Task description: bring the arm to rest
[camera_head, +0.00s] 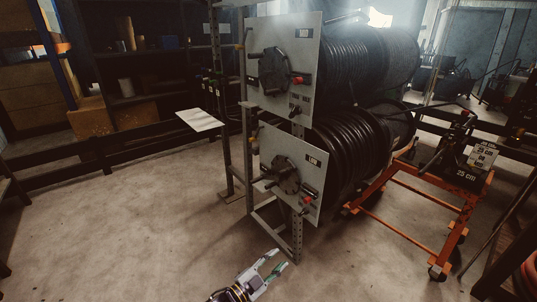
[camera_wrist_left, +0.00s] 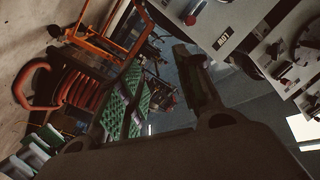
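My left gripper (camera_head: 269,267) is low in the head view, at the bottom middle, above the concrete floor and in front of the hose reel rack (camera_head: 297,240). Its two fingers are spread apart with nothing between them. My right gripper is in neither view.
Two black hose reels (camera_head: 345,145) with grey plates fill the rack's middle. An orange cart (camera_head: 413,198) with a dark machine stands to the right. Shelves with boxes (camera_head: 90,118) line the back left behind a dark rail. The left floor is clear.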

